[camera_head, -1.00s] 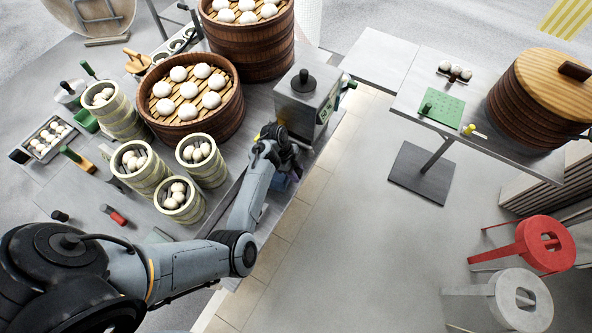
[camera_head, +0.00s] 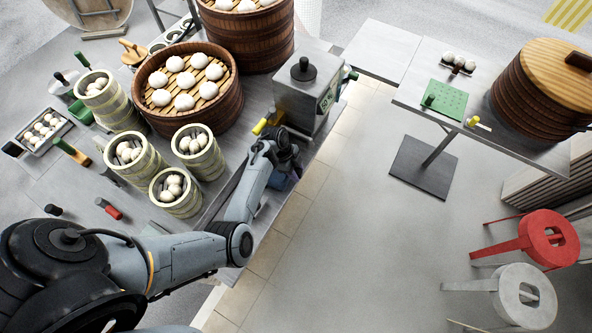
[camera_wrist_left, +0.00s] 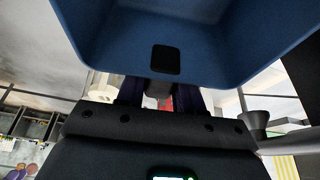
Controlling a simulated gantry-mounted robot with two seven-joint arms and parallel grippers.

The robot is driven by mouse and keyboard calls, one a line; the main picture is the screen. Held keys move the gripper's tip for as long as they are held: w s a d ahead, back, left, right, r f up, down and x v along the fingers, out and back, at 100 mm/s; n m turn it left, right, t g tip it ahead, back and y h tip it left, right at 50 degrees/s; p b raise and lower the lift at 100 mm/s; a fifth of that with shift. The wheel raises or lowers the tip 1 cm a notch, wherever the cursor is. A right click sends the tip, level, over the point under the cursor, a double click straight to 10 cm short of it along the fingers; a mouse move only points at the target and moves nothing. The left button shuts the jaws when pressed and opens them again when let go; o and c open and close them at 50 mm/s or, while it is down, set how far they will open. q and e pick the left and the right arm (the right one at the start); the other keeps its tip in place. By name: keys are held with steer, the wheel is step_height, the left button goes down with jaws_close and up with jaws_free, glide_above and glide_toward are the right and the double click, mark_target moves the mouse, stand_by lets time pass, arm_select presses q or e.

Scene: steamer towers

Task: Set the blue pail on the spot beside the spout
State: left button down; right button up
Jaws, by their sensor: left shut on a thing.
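The blue pail (camera_wrist_left: 160,35) fills the top of the left wrist view, its wall close to the camera with a small dark square on it. My left gripper (camera_wrist_left: 160,92) is shut on the pail. In the head view the gripper (camera_head: 280,158) hangs by the counter's right edge, in front of the steel boiler box (camera_head: 298,103). Only a small blue part of the pail (camera_head: 278,181) shows there, below the gripper. A yellow piece (camera_head: 262,125), possibly the spout, shows beside the box. The spot beside it is hidden by my arm. My right gripper is out of view.
Several small steamer towers with buns (camera_head: 176,192) stand left of my left arm. A wide steamer (camera_head: 190,88) stands behind them. The floor right of the counter is clear as far as the side table (camera_head: 445,95) and the red stool (camera_head: 548,240).

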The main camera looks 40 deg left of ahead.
arm_select(q)
steer(key=shift+f+b, duration=0.3)
steer(key=shift+f, duration=0.15)
stand_by(0.6)
steer(key=c, duration=0.6)
jaws_free()
steer(key=shift+c, duration=0.2)
steer(key=p+v, duration=0.1)
steer(key=v, duration=0.9)
steer(key=shift+r, duration=0.35)
steer(key=shift+a, duration=0.1)
